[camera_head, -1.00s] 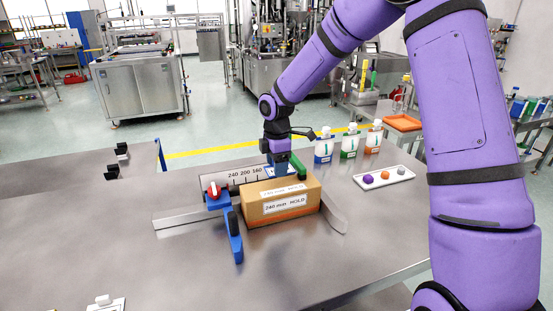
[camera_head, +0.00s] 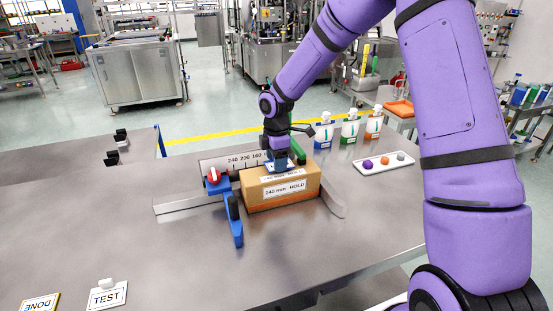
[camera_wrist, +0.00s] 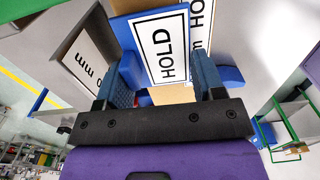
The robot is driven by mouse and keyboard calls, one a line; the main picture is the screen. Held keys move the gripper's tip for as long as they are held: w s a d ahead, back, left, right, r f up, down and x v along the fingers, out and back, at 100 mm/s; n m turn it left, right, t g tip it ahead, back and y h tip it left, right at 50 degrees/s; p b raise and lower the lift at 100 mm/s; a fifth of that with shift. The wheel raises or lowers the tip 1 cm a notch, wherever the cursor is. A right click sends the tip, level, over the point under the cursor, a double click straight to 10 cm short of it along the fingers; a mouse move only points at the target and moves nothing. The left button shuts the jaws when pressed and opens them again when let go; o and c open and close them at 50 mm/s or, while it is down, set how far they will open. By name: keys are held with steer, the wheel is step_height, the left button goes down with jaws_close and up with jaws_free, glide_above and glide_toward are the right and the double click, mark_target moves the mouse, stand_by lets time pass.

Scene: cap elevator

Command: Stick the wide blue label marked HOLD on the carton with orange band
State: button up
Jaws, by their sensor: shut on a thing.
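The carton with the orange band (camera_head: 255,207) stands on the table, held against a measuring fixture. A white label reading "240 mm HOLD" (camera_head: 285,188) is on its front, and another printed label is on its top, partly hidden. My gripper (camera_head: 278,167) points down just above or at the carton's top. In the wrist view, the blue label marked HOLD (camera_wrist: 168,42), white with a wide blue border, lies at my shut gripper (camera_wrist: 164,78), between the two blue fingers. I cannot tell whether the label touches the carton.
The fixture has a scale plate (camera_head: 230,163), a red knob (camera_head: 214,175) and a blue arm (camera_head: 235,222). Several bottles (camera_head: 349,130) and a white tray (camera_head: 372,168) stand at the right. The left table is mostly clear.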

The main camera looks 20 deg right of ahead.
steer(key=shift+f, duration=0.55)
stand_by(0.4)
steer(key=o, duration=0.9)
steer(key=shift+o, duration=0.2)
steer(key=shift+r, duration=0.1)
step_height(320, 180, up, 11)
steer(key=shift+f, duration=0.2)
